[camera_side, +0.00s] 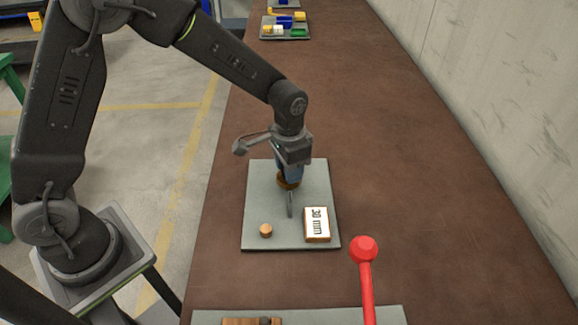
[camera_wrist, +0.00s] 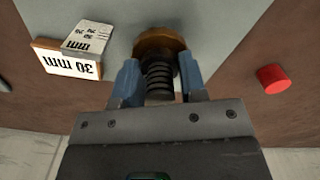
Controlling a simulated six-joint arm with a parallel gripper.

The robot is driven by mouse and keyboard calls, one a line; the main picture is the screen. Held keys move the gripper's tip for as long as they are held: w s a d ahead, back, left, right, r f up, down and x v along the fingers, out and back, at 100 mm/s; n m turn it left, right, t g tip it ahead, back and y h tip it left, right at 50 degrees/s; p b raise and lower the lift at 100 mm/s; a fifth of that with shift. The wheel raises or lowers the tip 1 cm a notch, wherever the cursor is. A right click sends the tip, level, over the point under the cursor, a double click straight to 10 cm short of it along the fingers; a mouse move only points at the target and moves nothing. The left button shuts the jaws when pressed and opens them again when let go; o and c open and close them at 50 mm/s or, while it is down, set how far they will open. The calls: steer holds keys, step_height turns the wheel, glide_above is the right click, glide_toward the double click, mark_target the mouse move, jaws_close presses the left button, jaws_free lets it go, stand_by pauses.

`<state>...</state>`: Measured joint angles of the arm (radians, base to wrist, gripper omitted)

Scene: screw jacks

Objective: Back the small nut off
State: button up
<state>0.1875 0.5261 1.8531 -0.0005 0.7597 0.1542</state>
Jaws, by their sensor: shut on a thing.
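My gripper (camera_side: 290,172) points down over the grey plate (camera_side: 262,180), with its blue fingers at a brown round nut (camera_side: 288,184). Below the nut in the side view is a thin grey upright part (camera_side: 290,206). A small orange-brown round piece (camera_side: 266,231) stands apart at the plate's front left.
A wood-edged block marked "30 mm" (camera_side: 317,224) sits on the plate's front right; it also shows in the wrist view (camera_wrist: 70,62). A red ball-topped lever (camera_side: 364,250) rises at the front. A tray of coloured blocks (camera_side: 265,36) is far back. The brown table (camera_side: 420,170) is clear at right.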

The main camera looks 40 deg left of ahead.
steer(key=n, duration=0.6)
steer(key=shift+s+f+n, duration=0.15)
steer(key=shift+f+n, duration=0.05)
steer(key=shift+n, duration=0.1)
steer(key=n, duration=0.6)
steer(key=shift+n, duration=0.4)
steer(key=o, duration=0.9)
steer(key=shift+r, duration=0.1)
step_height(320, 180, up, 14)
steer(key=shift+f, duration=0.1)
